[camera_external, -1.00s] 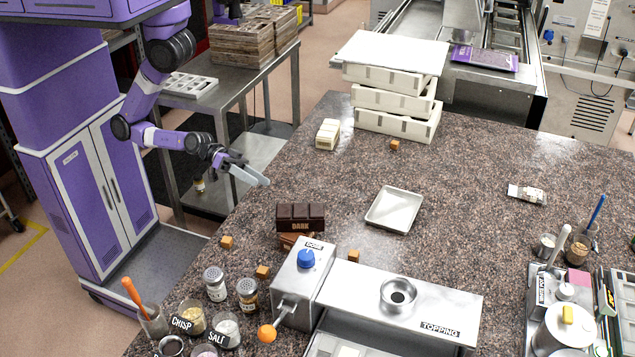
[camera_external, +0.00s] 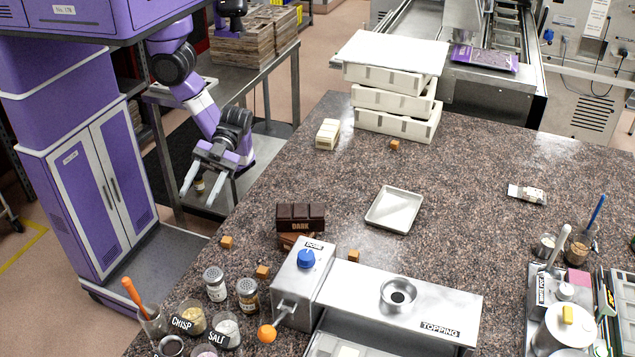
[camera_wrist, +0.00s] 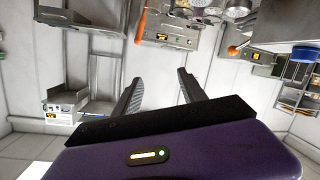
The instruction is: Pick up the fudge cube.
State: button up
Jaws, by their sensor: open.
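Several small brown fudge cubes lie apart on the speckled stone counter (camera_external: 460,190). One cube (camera_external: 227,242) is near the left edge, one (camera_external: 262,271) is by the shakers, one (camera_external: 353,255) is behind the topping machine, and one (camera_external: 395,145) is in front of the cream trays. My gripper (camera_external: 197,198) is open and empty, off the counter's left edge, fingers pointing down toward the front. The nearest cube lies to its lower right, clearly apart. In the wrist view my gripper (camera_wrist: 160,80) shows two spread fingers with nothing between them; I make out no cube there.
A dark chocolate block (camera_external: 300,217) sits right of the left-edge cube. Shakers (camera_external: 215,284) and topping cups (camera_external: 190,316) crowd the front left. The dosing machine (camera_external: 303,285) and a white tray (camera_external: 394,209) stand nearby. A steel side table (camera_external: 255,75) is behind my arm.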

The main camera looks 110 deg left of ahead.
notch_tip(320, 180, down, 3)
jog(key=s+m+g+y, duration=0.2)
jog(key=m+y, duration=0.1)
jog(key=m+t+y+b, duration=0.1)
jog(key=y+b, duration=0.5)
jog(key=y, duration=0.2)
send_near(228, 238)
jog(key=d+f, duration=0.1)
jog(key=shift+b+x, duration=0.35)
jog(key=shift+x, duration=0.85)
jog(key=x, duration=0.4)
jog(key=shift+s+a+f+b, duration=0.1)
jog(key=shift+a+f+b, duration=0.1)
jog(key=shift+a+b, duration=0.15)
jog(key=shift+d+f, duration=0.2)
jog(key=shift+f, duration=0.25)
grip_shut()
